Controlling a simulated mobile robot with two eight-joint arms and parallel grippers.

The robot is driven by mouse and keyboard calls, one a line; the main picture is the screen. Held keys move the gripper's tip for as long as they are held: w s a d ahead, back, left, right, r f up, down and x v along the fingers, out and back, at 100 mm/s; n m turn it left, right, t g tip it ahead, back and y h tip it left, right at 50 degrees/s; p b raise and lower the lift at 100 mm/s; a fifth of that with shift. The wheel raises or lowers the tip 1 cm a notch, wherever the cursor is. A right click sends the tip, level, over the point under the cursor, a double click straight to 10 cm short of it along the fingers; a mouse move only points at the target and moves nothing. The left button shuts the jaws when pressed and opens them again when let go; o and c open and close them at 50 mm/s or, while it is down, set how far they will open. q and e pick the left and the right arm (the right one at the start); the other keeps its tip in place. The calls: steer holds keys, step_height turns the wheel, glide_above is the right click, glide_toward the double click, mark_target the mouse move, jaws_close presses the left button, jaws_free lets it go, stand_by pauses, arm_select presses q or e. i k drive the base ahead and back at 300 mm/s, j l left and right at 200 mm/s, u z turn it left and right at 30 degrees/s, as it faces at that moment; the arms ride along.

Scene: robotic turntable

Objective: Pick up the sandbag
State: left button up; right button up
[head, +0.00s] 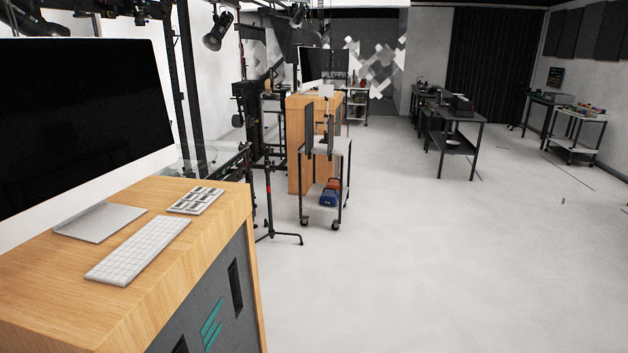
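A small blue bag-like object (329,198) sits low at the foot of the wheeled cart (340,147) in the middle distance. A red object (333,183) lies just behind it. Either may be a sandbag, but they are too small to tell. The cart's legs stand around them and its top is above them. Neither of my grippers is in view.
A wooden desk (225,230) with a monitor (75,130) and keyboard (138,250) fills the near left. A black stand (268,205) spreads its feet beside the cart. Dark tables (452,140) stand farther right. The pale floor (430,260) is clear at centre and right.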

mark_target(330, 198)
steer(key=i, duration=1.65)
steer(key=i+u, duration=0.2)
steer(key=i, duration=0.25)
steer(key=i+l+u, duration=0.15)
steer(key=i, duration=0.3)
steer(key=i+l+u, duration=0.2)
steer(key=i, duration=0.25)
steer(key=i+l+u, duration=0.15)
steer(key=i, duration=0.3)
steer(key=i+l+z, duration=1.1)
steer(key=i+z, duration=0.15)
steer(key=i, duration=0.3)
steer(key=i+l+z, duration=0.1)
steer(key=i+z, duration=0.2)
steer(key=i, duration=0.15)
steer(key=i+u, duration=0.3)
steer(key=i, duration=0.15)
steer(key=i+l+u, duration=0.25)
steer(key=i, duration=0.15)
steer(key=i+l+u, duration=0.45)
steer(key=u, duration=0.3)
steer(key=i+l+u, duration=0.2)
steer(key=u, duration=0.2)
steer(key=i+l+u, duration=0.25)
steer(key=u, duration=0.2)
